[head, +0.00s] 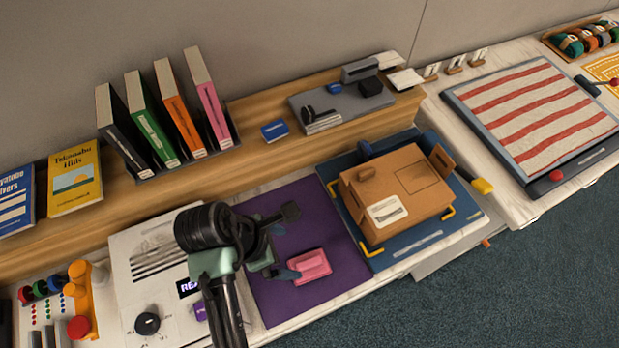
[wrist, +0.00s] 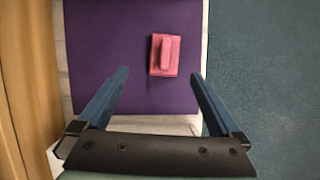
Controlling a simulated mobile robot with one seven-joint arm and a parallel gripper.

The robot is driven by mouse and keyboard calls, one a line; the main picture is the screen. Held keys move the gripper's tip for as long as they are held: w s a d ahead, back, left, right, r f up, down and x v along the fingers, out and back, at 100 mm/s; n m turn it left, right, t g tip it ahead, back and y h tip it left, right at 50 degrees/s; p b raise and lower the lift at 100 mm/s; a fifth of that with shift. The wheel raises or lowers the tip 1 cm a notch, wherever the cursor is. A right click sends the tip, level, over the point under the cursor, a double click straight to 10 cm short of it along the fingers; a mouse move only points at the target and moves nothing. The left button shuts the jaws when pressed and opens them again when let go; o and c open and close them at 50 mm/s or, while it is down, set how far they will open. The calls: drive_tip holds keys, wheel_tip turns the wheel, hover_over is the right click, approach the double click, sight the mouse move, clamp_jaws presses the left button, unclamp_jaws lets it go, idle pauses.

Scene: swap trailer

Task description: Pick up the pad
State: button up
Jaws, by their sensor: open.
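The pad is a pink block (head: 310,266) with a raised grip on top, lying on a purple mat (head: 309,221). In the wrist view the pad (wrist: 165,55) lies beyond my fingertips, slightly right of the middle between them, on the purple mat (wrist: 105,50). My gripper (wrist: 160,78) is open, with its two blue fingers wide apart and nothing between them. In the head view my gripper (head: 288,245) is above the mat beside the pad, and one finger overlaps the pad's left edge in the picture. I cannot tell its height above the mat.
A cardboard box (head: 400,190) stands on a blue mat (head: 355,220) right of the purple mat. A wooden shelf (head: 255,155) with upright books runs behind. A white panel with a black knob (head: 147,323) is at the left. Carpet (head: 500,290) lies beyond the front edge.

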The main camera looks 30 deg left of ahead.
sight(307, 263)
drive_tip(key=x, duration=0.8)
drive_tip(key=s+x, duration=0.1)
drive_tip(key=x, duration=0.3)
drive_tip(key=shift+w+d+f, duration=0.1)
drive_tip(key=shift+d+f, duration=0.25)
drive_tip(key=c, duration=1.2)
wheel_tip(307, 263, up, 10)
drive_tip(key=shift+r, duration=0.1)
